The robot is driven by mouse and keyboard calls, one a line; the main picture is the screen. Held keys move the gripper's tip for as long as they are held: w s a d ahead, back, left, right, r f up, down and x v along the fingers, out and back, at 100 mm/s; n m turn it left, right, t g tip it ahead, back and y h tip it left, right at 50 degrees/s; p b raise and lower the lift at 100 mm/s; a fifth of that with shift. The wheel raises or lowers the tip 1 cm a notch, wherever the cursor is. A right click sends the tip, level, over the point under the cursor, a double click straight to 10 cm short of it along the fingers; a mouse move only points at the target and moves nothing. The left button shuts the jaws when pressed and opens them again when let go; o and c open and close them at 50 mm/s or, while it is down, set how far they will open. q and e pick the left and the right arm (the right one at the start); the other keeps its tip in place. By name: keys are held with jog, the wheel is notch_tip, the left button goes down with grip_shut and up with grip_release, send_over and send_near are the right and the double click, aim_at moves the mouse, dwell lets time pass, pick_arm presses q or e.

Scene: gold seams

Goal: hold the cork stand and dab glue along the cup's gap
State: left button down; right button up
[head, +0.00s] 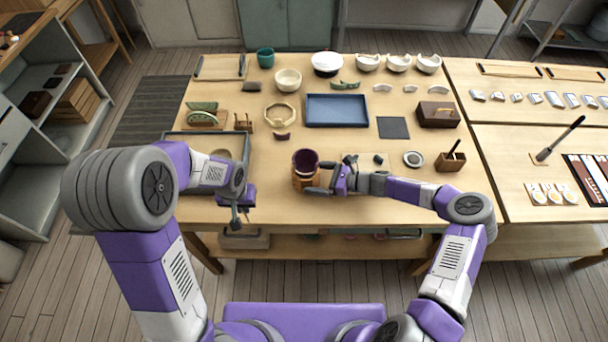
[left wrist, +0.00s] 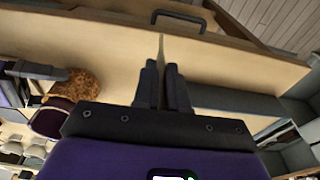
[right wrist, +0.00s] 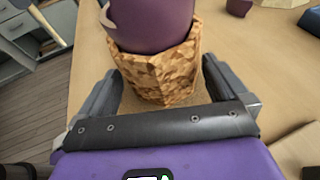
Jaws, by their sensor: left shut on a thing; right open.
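The dark purple cup (head: 306,158) stands in the cork stand (head: 300,184) near the table's front edge. My right gripper (head: 322,182) is open, with one finger on each side of the stand. In the right wrist view the speckled cork stand (right wrist: 165,75) lies between the spread fingers, and the cup (right wrist: 150,25) rises above it, cut off by the frame. I cannot clearly make out its gap. My left gripper (head: 236,215) is left of the cup and apart from it. In the left wrist view its fingers are shut on a thin pale stick (left wrist: 161,46), mostly hidden.
A grey tray (head: 176,146) lies beneath and beside my left arm. A wooden block with a tool (head: 450,162) stands at right.

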jog(key=shift+b+x, duration=0.55)
jog(key=shift+x, duration=1.1)
jog(key=c, duration=0.3)
jog(key=shift+c, duration=0.2)
